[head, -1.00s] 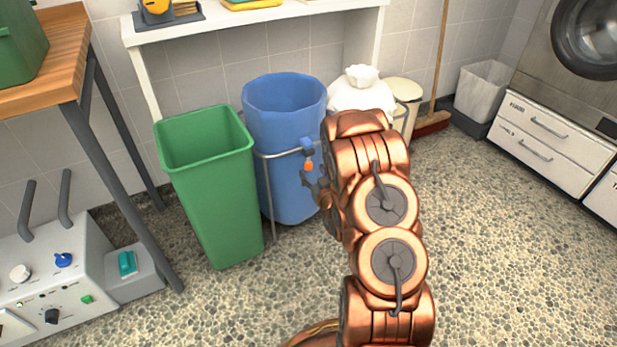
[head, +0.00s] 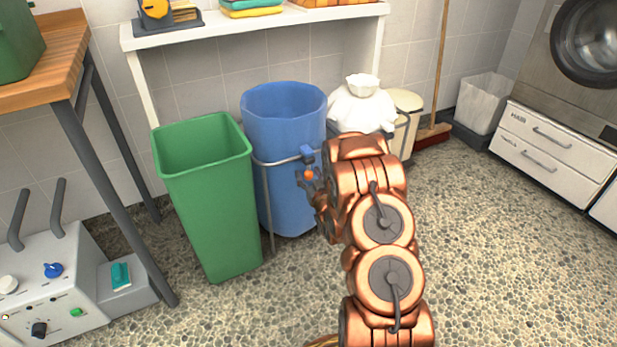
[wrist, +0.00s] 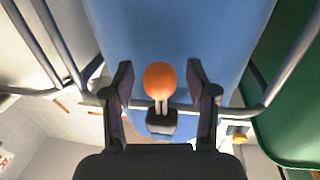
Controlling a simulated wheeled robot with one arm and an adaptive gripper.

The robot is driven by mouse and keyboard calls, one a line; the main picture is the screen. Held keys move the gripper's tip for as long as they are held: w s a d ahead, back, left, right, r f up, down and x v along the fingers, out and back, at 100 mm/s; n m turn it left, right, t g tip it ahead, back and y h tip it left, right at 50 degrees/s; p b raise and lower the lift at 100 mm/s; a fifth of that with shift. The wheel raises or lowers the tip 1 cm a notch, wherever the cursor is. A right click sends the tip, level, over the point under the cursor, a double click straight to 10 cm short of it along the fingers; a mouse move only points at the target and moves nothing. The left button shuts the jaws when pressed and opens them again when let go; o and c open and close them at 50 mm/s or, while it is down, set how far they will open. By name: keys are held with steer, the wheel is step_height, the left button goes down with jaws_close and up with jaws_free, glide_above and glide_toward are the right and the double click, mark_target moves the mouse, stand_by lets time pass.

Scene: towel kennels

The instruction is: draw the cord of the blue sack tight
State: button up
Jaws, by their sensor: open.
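The blue sack (head: 285,130) hangs open-mouthed in a metal stand (head: 268,205); it fills much of the wrist view (wrist: 180,35). My gripper (head: 311,184) is at the sack's front, by the ball. In the wrist view my gripper (wrist: 160,88) is open, with one finger on each side of the orange ball (wrist: 160,80). A dark block (wrist: 161,122) joins the ball by two short pale strands. Whether the fingers touch the ball cannot be told.
A green bin (head: 210,195) stands close left of the sack. A tied white sack (head: 360,110) in its own stand is to the right. A white shelf (head: 250,33) is above and behind. Pebbled floor (head: 480,240) is clear at right.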

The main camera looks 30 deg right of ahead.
steer(key=shift+w, duration=0.2)
jaws_close()
stand_by(0.5)
